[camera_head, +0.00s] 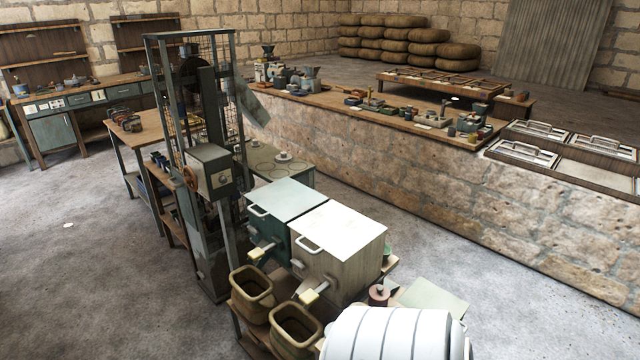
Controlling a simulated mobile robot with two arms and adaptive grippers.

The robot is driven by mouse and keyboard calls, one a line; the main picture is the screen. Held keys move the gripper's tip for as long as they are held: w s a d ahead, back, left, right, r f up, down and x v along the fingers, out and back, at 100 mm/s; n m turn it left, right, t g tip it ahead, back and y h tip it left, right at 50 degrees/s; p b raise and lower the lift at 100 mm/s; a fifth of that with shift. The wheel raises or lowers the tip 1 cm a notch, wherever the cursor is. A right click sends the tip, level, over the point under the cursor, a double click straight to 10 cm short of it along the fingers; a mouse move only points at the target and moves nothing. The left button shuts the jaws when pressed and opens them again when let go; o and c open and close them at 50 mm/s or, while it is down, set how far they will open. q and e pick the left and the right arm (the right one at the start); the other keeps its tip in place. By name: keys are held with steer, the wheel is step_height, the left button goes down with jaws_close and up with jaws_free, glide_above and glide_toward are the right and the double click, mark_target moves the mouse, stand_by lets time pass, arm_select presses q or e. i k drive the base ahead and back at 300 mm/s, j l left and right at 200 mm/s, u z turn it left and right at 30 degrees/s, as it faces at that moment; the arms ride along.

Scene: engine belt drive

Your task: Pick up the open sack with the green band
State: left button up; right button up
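Two open-topped tan sacks stand side by side on a low wooden stand near the bottom of the view. The left sack (252,294) is below the spout of the green bin. The right sack (296,331) is below the spout of the pale bin. Both have rolled, squarish rims and dark insides. I cannot make out a green band clearly on either one. Neither of my grippers is in view.
The green bin (285,201) and pale bin (338,237) stand just behind the sacks. A tall caged machine (200,170) rises to their left. A stone counter (400,165) runs along the right. The floor (90,260) at left is mostly clear.

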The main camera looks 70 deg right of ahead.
mark_target(294, 333)
steer(key=i+l+z, duration=0.2)
steer(key=z, duration=0.2)
steer(key=i+l+z, duration=0.1)
steer(key=i+z, duration=0.15)
steer(key=z, duration=0.2)
steer(key=i+z, duration=0.25)
steer(key=z, duration=0.15)
steer(key=i+j+z, duration=0.1)
steer(key=i+z, duration=0.15)
steer(key=z, duration=0.15)
steer(key=i+j+z, duration=0.15)
steer(key=z, duration=0.3)
steer(key=i, duration=0.1)
